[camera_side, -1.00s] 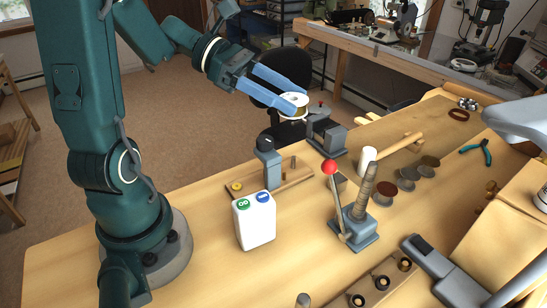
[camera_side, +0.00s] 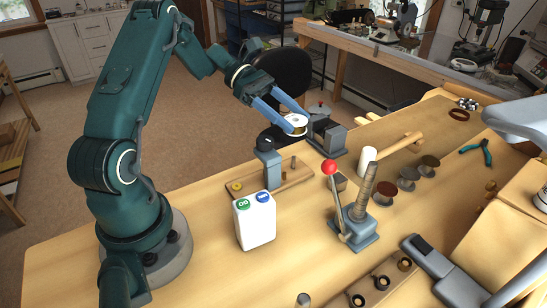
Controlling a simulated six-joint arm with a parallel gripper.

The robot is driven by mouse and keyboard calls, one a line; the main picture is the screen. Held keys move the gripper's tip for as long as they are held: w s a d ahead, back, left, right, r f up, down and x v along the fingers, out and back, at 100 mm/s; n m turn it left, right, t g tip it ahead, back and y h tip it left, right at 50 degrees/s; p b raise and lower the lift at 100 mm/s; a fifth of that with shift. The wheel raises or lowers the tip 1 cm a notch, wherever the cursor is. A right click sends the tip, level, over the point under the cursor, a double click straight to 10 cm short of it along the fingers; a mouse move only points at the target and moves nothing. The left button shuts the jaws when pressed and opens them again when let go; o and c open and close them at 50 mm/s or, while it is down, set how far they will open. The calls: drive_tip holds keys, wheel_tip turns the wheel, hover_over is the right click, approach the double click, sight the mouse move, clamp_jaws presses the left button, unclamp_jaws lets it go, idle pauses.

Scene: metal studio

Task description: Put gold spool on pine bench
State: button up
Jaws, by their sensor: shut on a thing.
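My gripper (camera_side: 290,117) has two blue fingers shut on the gold spool (camera_side: 296,125), which has pale round flanges and a gold-brown winding. The spool appears roughly level, held above the far left edge of the pine bench (camera_side: 210,250), just left of a dark grey vise-like block. Its height over the wood is hard to judge. The fingers cover part of its left and back sides.
A grey post tool (camera_side: 268,165) on a wooden board stands in front of the spool, with a white bottle (camera_side: 254,222) nearer. A red-knobbed lever press (camera_side: 357,215) and a white cylinder (camera_side: 367,161) stand to the right. Bare bench lies around the bottle and press.

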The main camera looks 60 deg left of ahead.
sight(287, 165)
drive_tip(key=shift+f, duration=0.25)
wheel_tip(287, 165, down, 9)
drive_tip(key=shift+f, duration=0.15)
idle(0.4)
drive_tip(key=shift+f, duration=0.2)
drive_tip(key=o, duration=1.4)
drive_tip(key=v, duration=0.3)
drive_tip(key=shift+s+a+r, duration=0.1)
drive_tip(key=shift+a, duration=0.25)
drive_tip(key=shift+o, duration=0.4)
drive_tip(key=shift+s+a+r, duration=0.25)
drive_tip(key=shift+a+r, duration=0.05)
drive_tip(key=shift+a, duration=0.2)
